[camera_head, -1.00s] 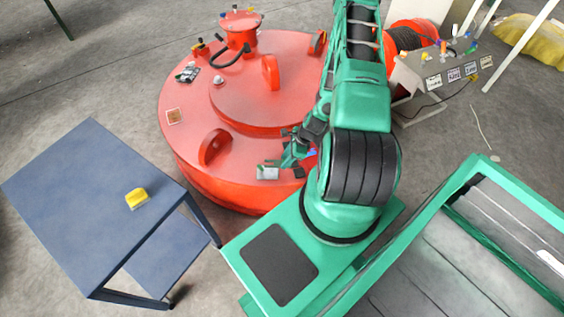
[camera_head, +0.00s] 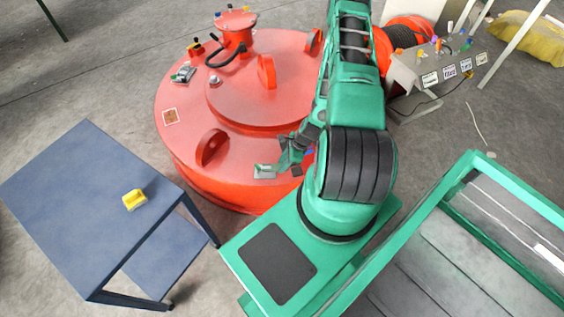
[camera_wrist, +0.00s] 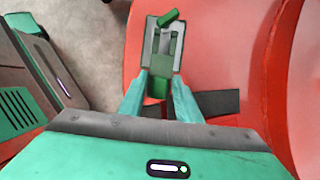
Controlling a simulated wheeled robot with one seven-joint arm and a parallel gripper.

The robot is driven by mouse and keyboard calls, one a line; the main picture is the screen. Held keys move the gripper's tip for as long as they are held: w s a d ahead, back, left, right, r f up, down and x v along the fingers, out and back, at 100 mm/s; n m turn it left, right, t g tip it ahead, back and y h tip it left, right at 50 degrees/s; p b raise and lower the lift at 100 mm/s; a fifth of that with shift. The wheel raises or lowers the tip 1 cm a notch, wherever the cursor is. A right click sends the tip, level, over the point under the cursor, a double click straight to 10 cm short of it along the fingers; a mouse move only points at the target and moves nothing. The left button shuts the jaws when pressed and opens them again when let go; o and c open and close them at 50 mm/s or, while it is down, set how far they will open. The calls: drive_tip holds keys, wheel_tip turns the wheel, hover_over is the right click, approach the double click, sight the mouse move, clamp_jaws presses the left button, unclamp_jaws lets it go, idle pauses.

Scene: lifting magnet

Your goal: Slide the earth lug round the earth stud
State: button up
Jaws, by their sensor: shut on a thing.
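My gripper (camera_wrist: 163,95) is low at the near rim of the red lifting magnet (camera_head: 178,125). Its teal fingers are shut on a green block (camera_wrist: 160,70), which I take to be the earth lug's grip. Just beyond the fingertips is a grey slotted piece (camera_wrist: 152,25) with pale upright edges; a tilted green piece (camera_wrist: 168,17) lies at its far end. In the head view a small grey plate (camera_head: 264,171) shows beside my gripper (camera_head: 287,160). I cannot make out the earth stud, nor whether the lug is around it.
Red upright lugs (camera_head: 211,148) stand on the magnet. A blue table (camera_head: 75,190) with a yellow block (camera_head: 134,199) is at left. A grey control box (camera_head: 430,72) and a cable reel (camera_head: 408,35) stand at back right. Bare floor lies between table and magnet.

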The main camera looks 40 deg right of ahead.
sight(272, 167)
drive_tip(key=shift+f, duration=1.3)
drive_tip(key=shift+w+a, duration=1.6)
drive_tip(key=shift+a, duration=0.3)
drive_tip(key=shift+f, duration=0.1)
drive_tip(key=o, duration=1.7)
drive_tip(key=shift+c, duration=0.2)
drive_tip(key=shift+s+d, duration=0.1)
drive_tip(key=shift+s+d+r, duration=0.55)
drive_tip(key=shift+d+r, duration=0.1)
drive_tip(key=shift+r, duration=0.15)
drive_tip(key=shift+s+d+r, duration=0.55)
drive_tip(key=shift+d+r, duration=0.1)
drive_tip(key=shift+r, duration=0.1)
